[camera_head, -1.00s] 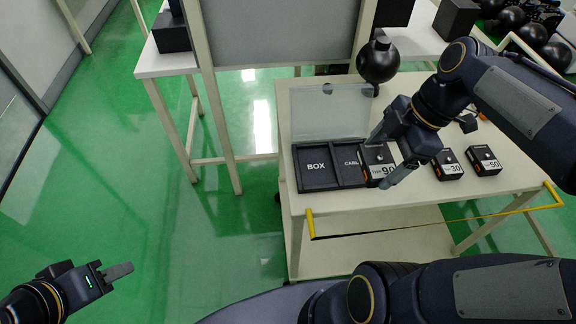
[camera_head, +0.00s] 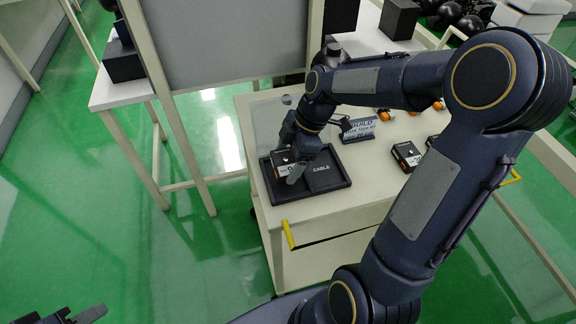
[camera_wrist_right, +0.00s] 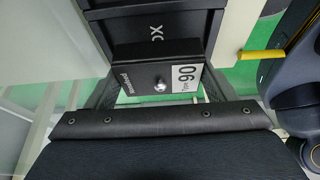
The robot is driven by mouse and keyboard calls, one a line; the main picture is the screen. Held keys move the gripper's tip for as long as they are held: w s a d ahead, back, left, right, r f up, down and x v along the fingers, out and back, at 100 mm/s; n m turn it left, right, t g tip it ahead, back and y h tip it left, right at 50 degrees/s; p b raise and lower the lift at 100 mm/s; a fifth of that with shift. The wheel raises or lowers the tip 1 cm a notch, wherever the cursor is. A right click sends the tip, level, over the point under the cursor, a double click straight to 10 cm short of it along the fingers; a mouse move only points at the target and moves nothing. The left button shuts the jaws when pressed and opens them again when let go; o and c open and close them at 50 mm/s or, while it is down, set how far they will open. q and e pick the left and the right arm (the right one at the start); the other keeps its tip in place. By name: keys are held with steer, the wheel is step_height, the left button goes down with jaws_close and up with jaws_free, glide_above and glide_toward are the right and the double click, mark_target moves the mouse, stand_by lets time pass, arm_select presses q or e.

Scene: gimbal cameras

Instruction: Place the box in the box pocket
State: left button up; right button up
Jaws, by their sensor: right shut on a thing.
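The black box (camera_head: 284,162) with a white label is held between the fingers of my right gripper (camera_head: 291,168). The gripper is shut on it. The box sits over the left, box pocket side of the black tray (camera_head: 322,194); the CABLE pocket (camera_head: 322,170) beside it is empty. In the right wrist view the box (camera_wrist_right: 150,76) shows its "Type 90" label between the fingers, and part of the BOX pocket floor (camera_wrist_right: 185,28) shows past it. I cannot tell how high the box is above the pocket. My left gripper (camera_head: 85,316) is at the lower left, partly cut off.
The tray stands near the left front corner of the cream table (camera_head: 345,215). Another labelled box (camera_head: 406,155) and a dark sign (camera_head: 357,130) stand to the right. A yellow handle (camera_head: 288,235) is at the front edge.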

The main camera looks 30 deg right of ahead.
mark_target(293, 159)
steer(key=shift+f, duration=1.6)
steer(key=shift+f+b, duration=0.15)
steer(key=shift+b, duration=0.2)
steer(key=o, duration=0.9)
